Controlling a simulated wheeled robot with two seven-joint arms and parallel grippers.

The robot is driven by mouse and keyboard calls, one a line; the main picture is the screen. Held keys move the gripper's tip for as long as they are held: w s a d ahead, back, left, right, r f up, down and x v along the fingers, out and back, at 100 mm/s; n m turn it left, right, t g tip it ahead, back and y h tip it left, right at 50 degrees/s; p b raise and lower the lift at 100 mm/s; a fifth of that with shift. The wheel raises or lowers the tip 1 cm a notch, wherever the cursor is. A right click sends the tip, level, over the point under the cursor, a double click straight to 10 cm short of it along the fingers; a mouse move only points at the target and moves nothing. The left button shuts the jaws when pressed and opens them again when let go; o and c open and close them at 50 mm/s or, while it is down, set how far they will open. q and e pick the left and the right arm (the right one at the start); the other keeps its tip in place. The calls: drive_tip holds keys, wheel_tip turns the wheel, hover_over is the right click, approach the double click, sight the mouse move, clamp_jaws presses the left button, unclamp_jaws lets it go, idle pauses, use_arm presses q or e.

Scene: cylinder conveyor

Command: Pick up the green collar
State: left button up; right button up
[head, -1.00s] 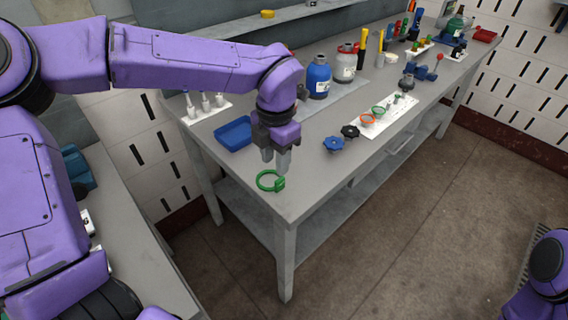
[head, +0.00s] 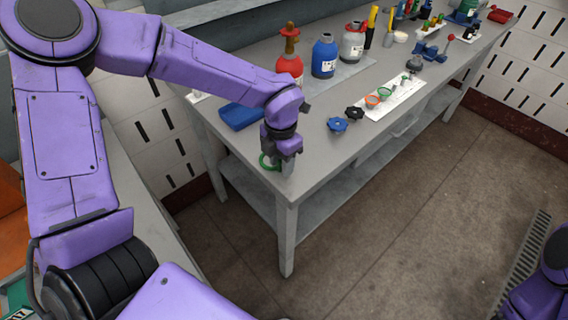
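The green collar (head: 265,161) is a ring lying at the near left corner of the grey table. My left gripper (head: 287,168) points down right at the collar's right side, low over the tabletop. The gripper covers the collar's right part, where its tab was visible before. I cannot tell whether the fingers are open or shut on it. My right gripper is not in view; only part of my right arm shows at the lower right.
A blue tray (head: 241,116) sits behind the gripper. Red (head: 289,66), blue (head: 324,56) and grey (head: 353,42) bottles stand farther back. Blue (head: 337,125) and black (head: 355,113) knobs lie to the right, beside a white board (head: 405,92). The table's front edge is close to the gripper.

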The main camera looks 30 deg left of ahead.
use_arm(q)
clamp_jaws()
